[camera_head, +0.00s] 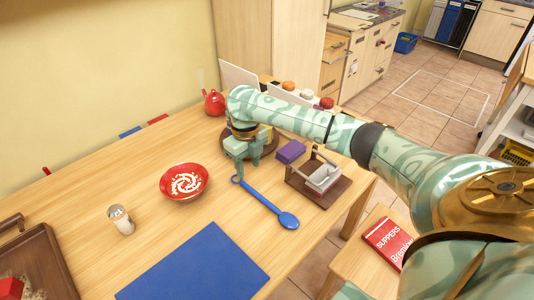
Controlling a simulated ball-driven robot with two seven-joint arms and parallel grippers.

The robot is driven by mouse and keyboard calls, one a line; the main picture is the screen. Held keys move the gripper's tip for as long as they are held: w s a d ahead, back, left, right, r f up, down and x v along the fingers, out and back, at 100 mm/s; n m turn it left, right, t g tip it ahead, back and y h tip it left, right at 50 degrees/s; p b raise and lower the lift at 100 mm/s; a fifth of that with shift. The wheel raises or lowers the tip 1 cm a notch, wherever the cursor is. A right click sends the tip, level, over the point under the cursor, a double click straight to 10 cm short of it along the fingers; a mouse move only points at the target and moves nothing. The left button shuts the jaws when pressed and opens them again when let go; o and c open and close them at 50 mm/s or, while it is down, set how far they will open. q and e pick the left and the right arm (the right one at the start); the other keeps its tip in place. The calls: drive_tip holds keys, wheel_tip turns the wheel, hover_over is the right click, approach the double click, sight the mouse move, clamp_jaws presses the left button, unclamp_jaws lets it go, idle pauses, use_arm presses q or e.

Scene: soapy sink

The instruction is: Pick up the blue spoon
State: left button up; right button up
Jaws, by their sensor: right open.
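The blue spoon (262,200) lies on the wooden table, its bowl toward the front right and its looped handle end toward the back left. My right gripper (247,169) points down at the handle end of the spoon. Its fingers are apart, with nothing seen held between them. One fingertip appears very near the handle's loop; I cannot tell whether it touches. My left gripper is not in view.
A red bowl (184,182) stands left of the spoon, a wooden caddy (313,182) right. A purple block (291,151) lies behind. A blue mat (196,268) lies in front. A glass shaker (121,219) and brown tray (39,262) are farther left.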

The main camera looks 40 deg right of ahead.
drive_tip(key=b, duration=0.2)
hover_over(250, 188)
wheel_tip(250, 188, down, 4)
drive_tip(key=shift+a+f, duration=0.1)
drive_tip(key=shift+f, duration=0.15)
wheel_tip(250, 188, down, 5)
drive_tip(key=b, duration=0.2)
drive_tip(key=shift+b, duration=0.3)
drive_tip(key=shift+r, duration=0.15)
drive_tip(key=shift+c, duration=0.3)
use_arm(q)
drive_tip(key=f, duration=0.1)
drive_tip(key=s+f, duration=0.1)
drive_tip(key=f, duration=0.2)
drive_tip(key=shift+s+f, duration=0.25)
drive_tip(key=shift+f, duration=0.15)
use_arm(e)
clamp_jaws()
